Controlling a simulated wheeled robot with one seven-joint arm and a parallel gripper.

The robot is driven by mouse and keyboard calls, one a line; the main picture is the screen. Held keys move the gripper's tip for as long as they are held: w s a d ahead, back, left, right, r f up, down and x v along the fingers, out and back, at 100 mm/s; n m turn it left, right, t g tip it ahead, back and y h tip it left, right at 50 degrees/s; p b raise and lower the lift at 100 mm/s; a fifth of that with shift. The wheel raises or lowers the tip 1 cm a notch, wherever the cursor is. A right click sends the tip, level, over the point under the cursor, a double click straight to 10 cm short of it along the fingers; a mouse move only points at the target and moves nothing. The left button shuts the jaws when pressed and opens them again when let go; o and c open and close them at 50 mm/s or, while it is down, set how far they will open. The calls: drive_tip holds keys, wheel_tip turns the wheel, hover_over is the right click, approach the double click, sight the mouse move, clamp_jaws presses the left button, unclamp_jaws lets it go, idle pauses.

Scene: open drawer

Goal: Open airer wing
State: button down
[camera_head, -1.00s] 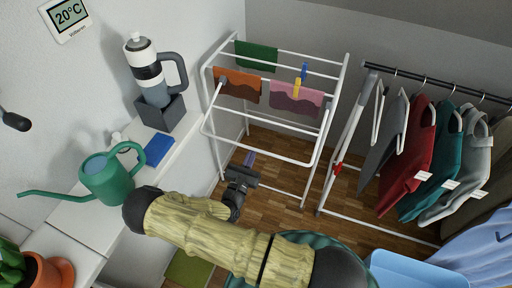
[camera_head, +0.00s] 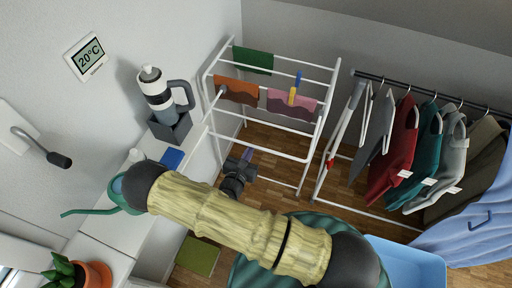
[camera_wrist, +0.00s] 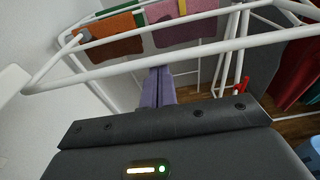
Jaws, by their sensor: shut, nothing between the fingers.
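The white airer (camera_head: 335,88) stands against the back wall, with green, orange and pink cloths over its rails. Its wing (camera_head: 275,152), a white tube frame, appears to hang down on the near side. In the wrist view a white tube of the airer (camera_wrist: 120,69) crosses in front of my gripper, with orange and pink cloths behind it. My gripper (camera_head: 249,154) is low beside the wing's lower bar, its purple fingers together and empty. The fingers also show in the wrist view (camera_wrist: 158,86), just below that tube. I cannot tell whether they touch it.
A clothes rack (camera_head: 395,80) with several hanging garments stands close on the right. A blue bin (camera_head: 415,262) is at the lower right. On the left, a ledge (camera_head: 119,232) carries a bottle (camera_head: 160,95), a green watering can (camera_head: 127,187) and a potted plant (camera_head: 85,273). Wooden floor shows under the airer.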

drive_tip(key=shift+r+p, duration=0.35)
drive_tip(key=shift+r, duration=0.05)
idle(0.4)
wheel_tip(320, 180, down, 5)
drive_tip(key=b, duration=0.3)
drive_tip(key=r+b+v, duration=0.1)
drive_tip(key=v, duration=0.8)
drive_tip(key=shift+s+b, duration=0.2)
drive_tip(key=shift+b, duration=0.2)
drive_tip(key=shift+a, duration=0.1)
drive_tip(key=shift+g, duration=0.3)
